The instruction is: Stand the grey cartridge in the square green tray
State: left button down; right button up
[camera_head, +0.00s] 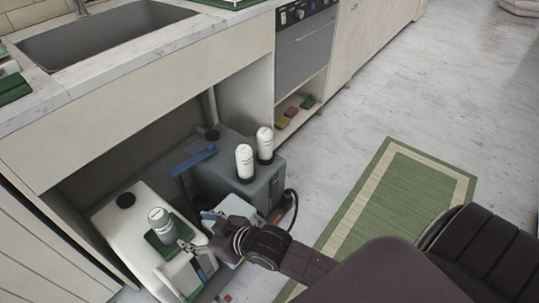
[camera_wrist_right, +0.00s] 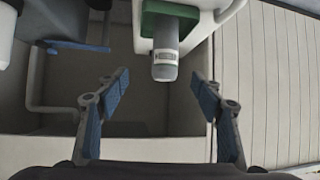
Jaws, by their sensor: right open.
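The grey cartridge (camera_head: 162,222) has a pale cap and stands upright in the square green tray (camera_head: 152,240) on top of a white tank. In the right wrist view the cartridge (camera_wrist_right: 165,52) shows a pale label, and the tray (camera_wrist_right: 180,12) is at its base. My right gripper (camera_head: 192,245) is just to the right of the cartridge in the head view. In the right wrist view its blue-padded fingers (camera_wrist_right: 161,90) are spread wide with nothing between them, and the cartridge lies beyond the fingertips, apart from them. My left gripper is not in view.
The white tank (camera_head: 110,221) stands under the sink counter (camera_head: 110,60). A dark grey box (camera_head: 262,190) to its right bears two white cylinders (camera_head: 244,163). A blue bar (camera_head: 193,160) lies behind. A green rug (camera_head: 385,200) lies on the open floor at right.

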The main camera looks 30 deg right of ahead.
jog(key=s+d+f+m+g+h, duration=0.1)
jog(key=s+d+f+g+h, duration=0.1)
jog(key=s+d, duration=0.4)
jog(key=s+d+f+m+g+h, duration=0.2)
jog(key=s+d+f+g, duration=0.3)
jog(key=s, duration=0.9)
notch_tip(320, 180, down, 2)
jog(key=shift+s+d+f+h, duration=0.2)
jog(key=shift+d+h, duration=0.4)
jog(key=shift+d, duration=0.25)
